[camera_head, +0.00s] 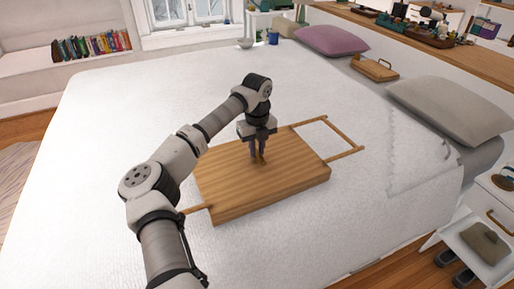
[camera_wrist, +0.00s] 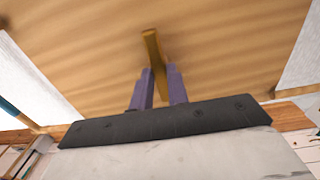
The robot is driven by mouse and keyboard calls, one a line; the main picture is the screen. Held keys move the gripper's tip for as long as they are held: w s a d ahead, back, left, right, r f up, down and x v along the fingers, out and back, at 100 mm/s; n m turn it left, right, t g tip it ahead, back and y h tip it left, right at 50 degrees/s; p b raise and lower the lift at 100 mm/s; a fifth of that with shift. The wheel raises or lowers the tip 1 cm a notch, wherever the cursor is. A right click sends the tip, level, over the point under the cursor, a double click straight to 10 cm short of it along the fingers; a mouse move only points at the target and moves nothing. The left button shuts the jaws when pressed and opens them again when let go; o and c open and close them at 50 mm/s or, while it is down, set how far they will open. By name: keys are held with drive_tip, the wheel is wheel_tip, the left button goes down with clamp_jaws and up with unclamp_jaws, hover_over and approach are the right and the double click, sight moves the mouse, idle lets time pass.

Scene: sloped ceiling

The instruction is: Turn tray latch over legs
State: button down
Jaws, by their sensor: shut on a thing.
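The wooden tray (camera_head: 225,185) lies flat on the white bed, its plain wooden face up. A wooden leg frame (camera_head: 345,130) sticks out flat from its right side, and part of another leg (camera_head: 195,209) shows at the left, partly behind my arm. My gripper (camera_head: 258,159) points down at the middle of the tray. Its purple fingers (camera_wrist: 159,74) are shut on the small brass-brown latch, whose long end (camera_wrist: 151,42) points away from the gripper in the wrist view.
A grey pillow (camera_head: 450,108), a purple pillow (camera_head: 331,40) and a small wooden handled tray (camera_head: 374,68) lie toward the headboard. A white nightstand (camera_head: 490,215) stands at the right. The bedspread around the tray is clear.

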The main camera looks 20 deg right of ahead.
drive_tip(key=shift+m, duration=0.5)
drive_tip(key=m, duration=0.8)
drive_tip(key=shift+b, duration=0.35)
drive_tip(key=m, duration=0.4)
drive_tip(key=shift+m, duration=2.4)
drive_tip(key=c, duration=1.4)
unclamp_jaws()
drive_tip(key=shift+o, duration=0.2)
